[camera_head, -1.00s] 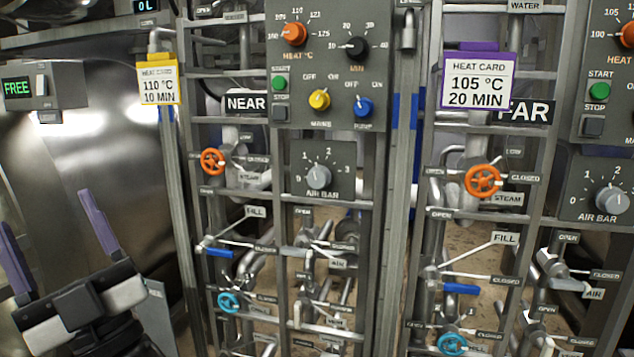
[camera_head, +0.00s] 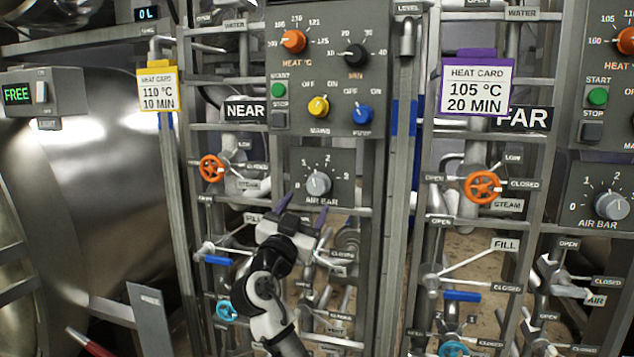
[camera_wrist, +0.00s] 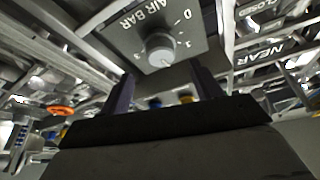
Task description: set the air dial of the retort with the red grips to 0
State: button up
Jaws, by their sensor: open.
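The NEAR panel's air dial (camera_head: 318,184) is a round grey knob on a dark plate marked 0 to 3. It also shows upside down in the wrist view (camera_wrist: 160,49). Its exact setting is too small to read. My gripper (camera_head: 304,208) is open and empty just below this dial, with its two purple fingers apart and not around the knob. The FAR panel's air dial (camera_head: 611,206) is at the right edge. A red grip (camera_head: 90,343) shows at the lower left, by the steel retort door on the NEAR side. No grips show on the FAR side.
Around the NEAR dial are an orange steam wheel (camera_head: 212,168), a blue fill lever (camera_head: 217,260), a yellow knob (camera_head: 318,106) and a blue knob (camera_head: 362,113). Frame bars and pipes run below. A yellow heat card (camera_head: 158,90) hangs left, a purple one (camera_head: 477,87) right.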

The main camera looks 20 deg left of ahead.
aim_at(315, 189)
jog(key=p+x, duration=0.2)
jog(key=x, duration=0.6)
jog(key=shift+w, duration=0.15)
jog(key=c, duration=1)
